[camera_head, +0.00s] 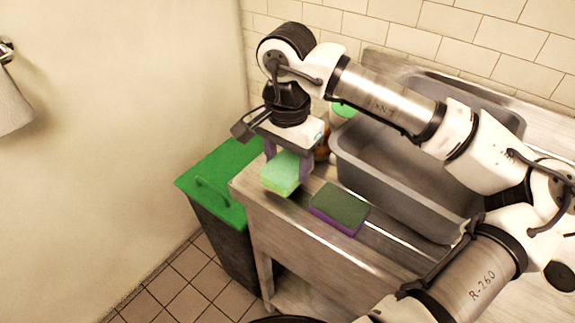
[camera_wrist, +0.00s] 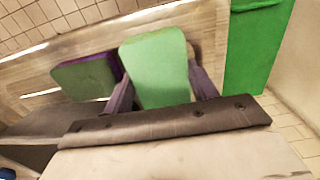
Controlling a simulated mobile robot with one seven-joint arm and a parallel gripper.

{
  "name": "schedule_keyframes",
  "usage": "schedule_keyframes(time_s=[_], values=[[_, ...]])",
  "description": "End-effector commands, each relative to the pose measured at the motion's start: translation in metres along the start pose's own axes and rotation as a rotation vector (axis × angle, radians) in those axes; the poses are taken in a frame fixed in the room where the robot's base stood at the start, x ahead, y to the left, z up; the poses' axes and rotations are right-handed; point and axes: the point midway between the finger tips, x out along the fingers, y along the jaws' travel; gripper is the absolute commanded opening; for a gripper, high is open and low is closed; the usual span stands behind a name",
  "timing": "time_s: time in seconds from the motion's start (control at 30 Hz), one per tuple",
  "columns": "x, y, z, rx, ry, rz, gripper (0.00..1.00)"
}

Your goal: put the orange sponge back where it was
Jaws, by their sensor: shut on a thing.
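My gripper (camera_head: 287,160) is shut on a light green sponge (camera_head: 280,178) near the left end of the steel counter (camera_head: 330,246). In the wrist view the two fingers stand on either side of this green sponge (camera_wrist: 156,62). I cannot tell whether its underside touches the counter. No orange face shows on it, and no orange sponge shows elsewhere. A second sponge (camera_head: 339,208), dark green on top and purple below, lies flat on the counter to the right of my gripper. It also shows in the wrist view (camera_wrist: 85,77), left of the held one.
A bin with a green lid (camera_head: 217,180) stands against the counter's left end. A grey basin (camera_head: 400,185) sits behind the sponges. A brown bottle (camera_head: 322,150) and a green-topped item (camera_head: 343,111) stand behind my gripper. The counter's front strip is clear.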

Motion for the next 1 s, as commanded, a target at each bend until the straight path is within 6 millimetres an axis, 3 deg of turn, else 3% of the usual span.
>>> schedule_keyframes(time_s=[0.13, 0.77, 0.8, 0.93, 1.0], values=[[0.018, 0.000, 0.000, 0.000, -0.002, -0.001, 0.36], [0.029, 0.000, 0.000, 0.000, 0.000, 0.000, 0.36], [0.027, 0.000, 0.000, 0.000, 0.000, 0.000, 0.63], [0.027, 0.000, 0.000, 0.000, 0.000, 0.000, 0.79], [0.027, 0.000, 0.000, 0.000, 0.000, 0.000, 0.79]])
